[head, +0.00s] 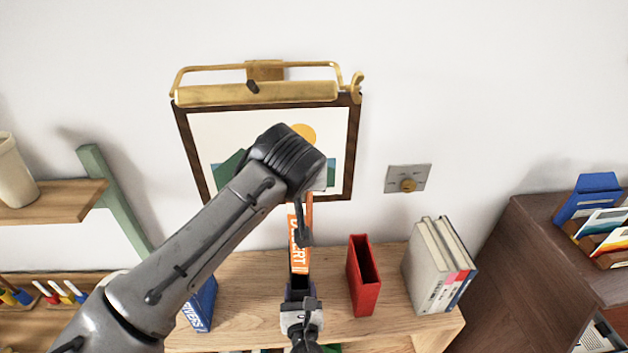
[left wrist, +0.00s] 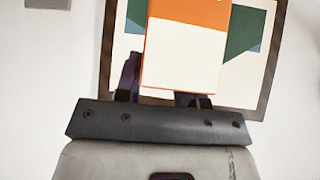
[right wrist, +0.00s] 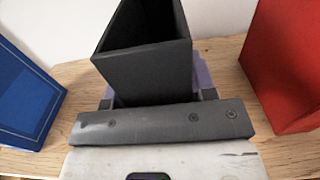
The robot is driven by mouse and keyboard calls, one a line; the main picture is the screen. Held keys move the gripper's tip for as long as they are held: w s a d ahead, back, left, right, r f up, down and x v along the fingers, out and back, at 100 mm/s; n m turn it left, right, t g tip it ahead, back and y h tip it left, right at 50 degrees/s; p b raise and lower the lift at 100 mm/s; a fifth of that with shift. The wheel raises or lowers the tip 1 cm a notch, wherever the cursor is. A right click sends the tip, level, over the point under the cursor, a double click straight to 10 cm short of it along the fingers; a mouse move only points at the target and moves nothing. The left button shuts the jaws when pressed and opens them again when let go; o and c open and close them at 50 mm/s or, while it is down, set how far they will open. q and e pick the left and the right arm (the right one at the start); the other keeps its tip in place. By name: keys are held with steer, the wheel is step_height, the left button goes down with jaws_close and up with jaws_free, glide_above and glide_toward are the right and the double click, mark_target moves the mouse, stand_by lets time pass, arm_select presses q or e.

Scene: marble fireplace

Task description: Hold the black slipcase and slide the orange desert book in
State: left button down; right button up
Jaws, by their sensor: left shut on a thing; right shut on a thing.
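The orange desert book (head: 300,255) is upright in the head view, its spine lettering showing. My left gripper (head: 304,222) is shut on it from above. In the left wrist view the book (left wrist: 185,55) shows a cream face with an orange band, between the fingers. The black slipcase (right wrist: 148,65) stands with its open end up in the right wrist view, and its visible inside is dark and empty. My right gripper (right wrist: 158,98) is shut on it. In the head view the slipcase (head: 299,283) is just below the book's lower end; any gap is hard to judge.
A red slipcase (head: 362,275) stands right of the black one, with pale books (head: 437,265) further right. A blue case (head: 200,305) is at left. All are on the wooden shelf (head: 385,325). A framed picture (head: 355,150) with a brass lamp hangs on the wall behind.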

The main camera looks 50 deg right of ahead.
mark_target(300, 258)
arm_select(q)
steer(key=shift+w+a+r+n+t+y, duration=0.2)
steer(key=shift+w+n+t+y, duration=0.1)
steer(key=shift+w+n, duration=0.3)
steer(key=shift+n, duration=0.3)
steer(key=shift+f, duration=0.15)
steer(key=shift+f, duration=2.7)
steer(key=shift+w+f, duration=0.1)
steer(key=shift+f, duration=4.35)
